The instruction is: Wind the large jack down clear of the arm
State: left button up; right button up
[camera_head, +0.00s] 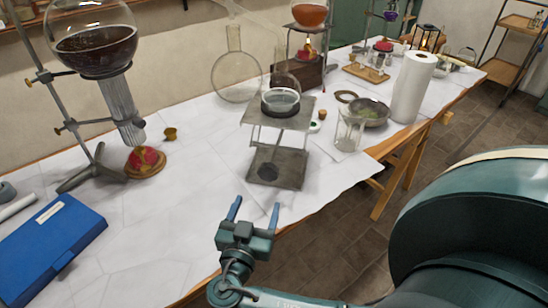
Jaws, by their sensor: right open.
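The large jack (278,122) stands on the white-covered bench near the front edge, with its top plate raised well above its base plate (282,168). A round glass vessel with a dark rim (281,101) rests on the top plate. A faint glass piece rises above the vessel; I cannot tell whether they touch. My right gripper (254,208) is open and empty, in front of the jack near the bench edge, with its two blue fingers apart and pointing toward the jack. The jack's winding knob is not clear to see. My left gripper is not in view.
A large flask of dark liquid (92,48) hangs on a stand at left, above a red heater piece (145,160). A blue case (50,245) lies front left. A glass beaker (349,132), a bowl (370,112) and a paper roll (413,88) stand right of the jack.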

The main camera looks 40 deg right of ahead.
aim_at(267, 176)
jog(key=p+x, duration=0.2)
jog(key=x, duration=1)
jog(key=shift+w+d+r+p, duration=0.1)
jog(key=shift+w+d+p, duration=0.1)
jog(key=shift+p, duration=0.15)
jog(key=shift+w+d, duration=0.35)
jog(key=shift+d, duration=0.05)
jog(key=shift+c, duration=0.4)
jog(key=c, duration=0.9)
